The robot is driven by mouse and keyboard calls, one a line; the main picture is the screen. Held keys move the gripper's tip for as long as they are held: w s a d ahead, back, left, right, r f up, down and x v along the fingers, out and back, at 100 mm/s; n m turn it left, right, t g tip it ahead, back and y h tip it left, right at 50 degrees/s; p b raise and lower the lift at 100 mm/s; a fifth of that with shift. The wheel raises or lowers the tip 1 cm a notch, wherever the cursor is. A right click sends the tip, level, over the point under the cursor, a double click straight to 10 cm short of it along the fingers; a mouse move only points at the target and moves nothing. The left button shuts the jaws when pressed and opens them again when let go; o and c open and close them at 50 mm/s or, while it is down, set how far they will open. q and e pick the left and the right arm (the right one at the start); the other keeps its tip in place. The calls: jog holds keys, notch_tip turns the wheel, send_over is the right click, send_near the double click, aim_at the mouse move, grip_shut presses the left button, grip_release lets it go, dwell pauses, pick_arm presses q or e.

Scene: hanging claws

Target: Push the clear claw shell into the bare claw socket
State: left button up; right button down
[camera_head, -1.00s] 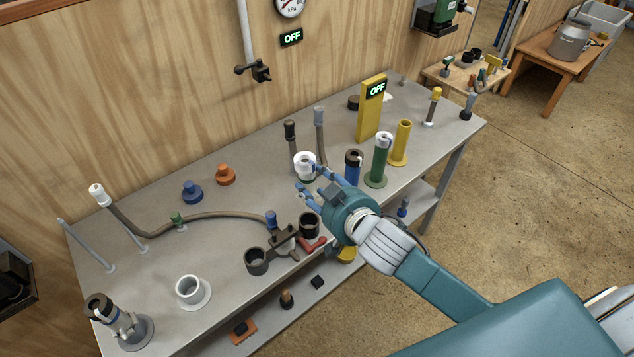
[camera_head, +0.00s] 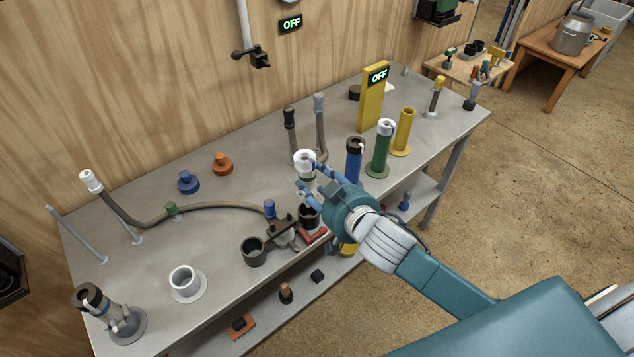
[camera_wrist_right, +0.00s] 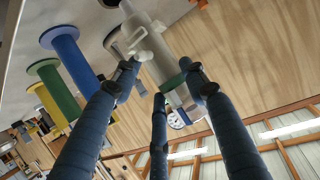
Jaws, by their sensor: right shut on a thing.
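My right gripper (camera_head: 310,176) is over the middle of the grey bench. Its blue fingers are shut on a whitish, ring-topped piece with a green lower edge, which I take for the clear claw shell (camera_head: 305,160). In the right wrist view, the three fingers (camera_wrist_right: 158,95) reach around a pale cylinder (camera_wrist_right: 150,40) with a white hook and a green band. The bare claw socket is not clearly identifiable. A dark bracket with a round cup (camera_head: 254,252) and a second dark cup (camera_head: 308,217) stands below my gripper in the picture. My left gripper is not in view.
Blue (camera_head: 354,162), green (camera_head: 379,155) and yellow (camera_head: 401,135) posts stand right of my gripper. A white cup (camera_head: 186,281) and a dark-topped stand (camera_head: 108,308) are at the left. The bench's left middle has free room.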

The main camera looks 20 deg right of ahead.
jog(key=shift+s+a+y+p, duration=0.15)
jog(key=shift+s+y+p, duration=0.2)
jog(key=shift+p, duration=0.3)
jog(key=shift+w, duration=0.1)
jog(key=shift+w+d+r+p, duration=0.1)
jog(key=shift+w+d+p, duration=0.1)
jog(key=shift+p, duration=0.1)
dwell(0.4)
jog(key=shift+f, duration=0.25)
jog(key=shift+f+b, duration=1.8)
jog(key=shift+f, duration=1.1)
jog(key=c, duration=0.6)
grip_release()
jog(key=shift+s, duration=0.1)
